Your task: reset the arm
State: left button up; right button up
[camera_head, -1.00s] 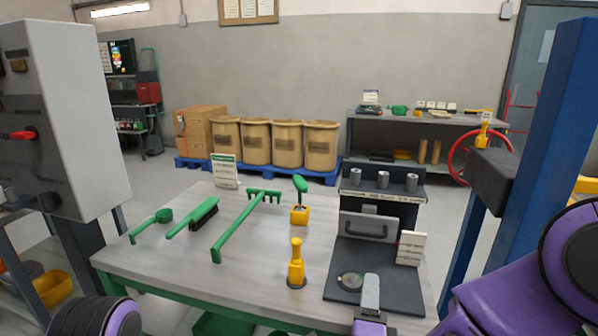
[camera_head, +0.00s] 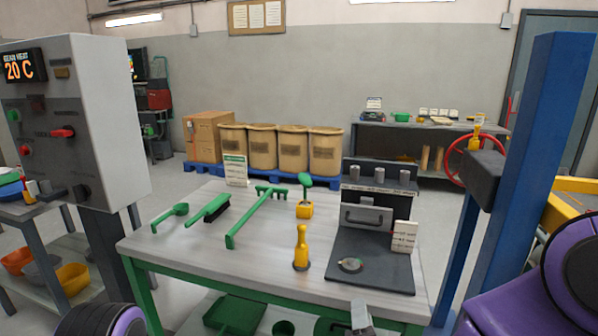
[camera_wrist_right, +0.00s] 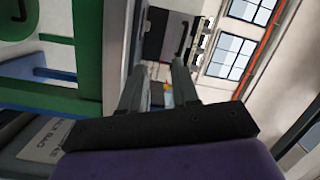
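My right gripper (camera_head: 361,318) shows as a short grey piece low in the head view, in front of the table's front edge. In the right wrist view its two fingers (camera_wrist_right: 158,84) stand apart with nothing held between them. My left gripper is out of view; only a purple and black part of my left arm shows at the bottom left. The dark fixture (camera_head: 374,262) on the table has a round metal piece (camera_head: 350,265) on its plate, apart from my right gripper.
The table (camera_head: 262,262) holds a yellow bottle-shaped object (camera_head: 301,248), a green rake (camera_head: 250,216), a brush (camera_head: 208,209), a scoop (camera_head: 170,216) and a small sign (camera_head: 404,236). A blue post (camera_head: 545,150) stands at the right, a grey control box (camera_head: 100,120) at the left.

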jog(key=s+d+f+n+g, duration=0.2)
jog(key=s+d+f+g, duration=0.1)
jog(key=f, duration=0.4)
jog(key=s+d+f+n+g, duration=0.2)
jog(key=f, duration=0.5)
jog(key=s+d+f+n+g, duration=0.2)
jog(key=s+d+f+g, duration=0.1)
jog(key=f, duration=0.4)
jog(key=s+d+f+g+h, duration=0.1)
jog(key=s+d+f+g, duration=0.2)
jog(key=s, duration=0.7)
jog(key=s+d+f+n+g, duration=0.1)
jog(key=s+d+f+g, duration=0.2)
jog(key=s+d+f, duration=0.4)
jog(key=s+f, duration=0.2)
jog(key=s, duration=0.1)
jog(key=shift+s+f+n+g+h, duration=0.15)
jog(key=shift+n+g+h, duration=0.15)
jog(key=shift+g+h, duration=0.1)
